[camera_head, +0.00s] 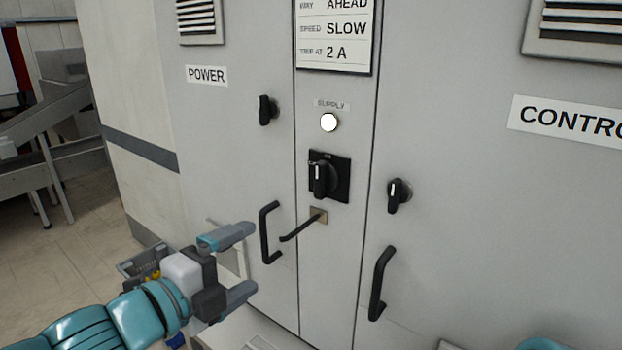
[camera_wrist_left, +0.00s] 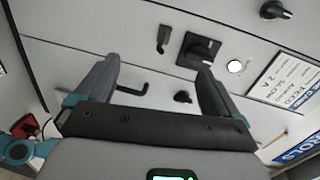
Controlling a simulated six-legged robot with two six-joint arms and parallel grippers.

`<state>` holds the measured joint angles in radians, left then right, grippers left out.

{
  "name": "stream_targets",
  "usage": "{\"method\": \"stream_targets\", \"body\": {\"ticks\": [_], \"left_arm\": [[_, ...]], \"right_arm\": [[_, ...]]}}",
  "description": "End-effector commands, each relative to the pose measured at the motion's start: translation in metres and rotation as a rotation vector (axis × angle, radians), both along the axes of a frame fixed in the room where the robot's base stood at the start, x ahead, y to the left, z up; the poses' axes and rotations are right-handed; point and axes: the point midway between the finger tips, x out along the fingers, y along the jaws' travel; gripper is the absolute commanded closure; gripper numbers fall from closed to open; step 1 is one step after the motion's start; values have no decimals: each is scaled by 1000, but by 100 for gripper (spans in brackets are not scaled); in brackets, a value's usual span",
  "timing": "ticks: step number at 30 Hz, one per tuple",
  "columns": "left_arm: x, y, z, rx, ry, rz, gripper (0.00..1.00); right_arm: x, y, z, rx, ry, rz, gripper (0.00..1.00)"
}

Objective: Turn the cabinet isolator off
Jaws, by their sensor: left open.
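The cabinet isolator (camera_head: 323,177) is a black rotary handle on a square black plate on the narrow middle panel. Its handle stands about upright, with a white mark on it. A round white lamp (camera_head: 329,122) labelled SUPPLY is above it and looks lit. My left gripper (camera_head: 252,262) is open and empty, below and left of the isolator and apart from it. In the left wrist view, the isolator (camera_wrist_left: 201,50) shows beyond the open fingers (camera_wrist_left: 157,72), and the lamp (camera_wrist_left: 235,66) is to its right. My right gripper is not in view.
A black rod (camera_head: 298,230) sticks out from a small brown plate below the isolator. Black door handles (camera_head: 266,235) (camera_head: 380,283) flank the middle panel. Smaller black knobs (camera_head: 266,110) (camera_head: 398,195) sit on the POWER and CONTROL doors. Grey framework (camera_head: 50,130) stands at left.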

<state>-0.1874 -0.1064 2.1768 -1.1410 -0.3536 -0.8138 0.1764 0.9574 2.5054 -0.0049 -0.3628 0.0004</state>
Motion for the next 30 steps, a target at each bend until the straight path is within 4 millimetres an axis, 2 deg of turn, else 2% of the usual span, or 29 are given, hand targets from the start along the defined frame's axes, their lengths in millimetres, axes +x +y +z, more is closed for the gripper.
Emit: {"method": "stream_targets", "body": {"ticks": [1,6,10,13,17,21,30], "left_arm": [[-8,0,20,-6,-37,-3,4],[-30,-2,58,-25,-116,-13,4],[-41,-7,74,-33,-147,-25,4],[-38,-14,75,-33,-151,-35,4],[-21,-28,73,-34,-148,-38,4],[7,-47,73,-33,-145,-37,4],[66,-86,76,-33,-146,-35,4]], "right_arm": [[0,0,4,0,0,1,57],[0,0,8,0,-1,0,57],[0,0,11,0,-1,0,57],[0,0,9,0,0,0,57],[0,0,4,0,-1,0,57],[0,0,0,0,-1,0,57],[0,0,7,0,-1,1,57]]}}
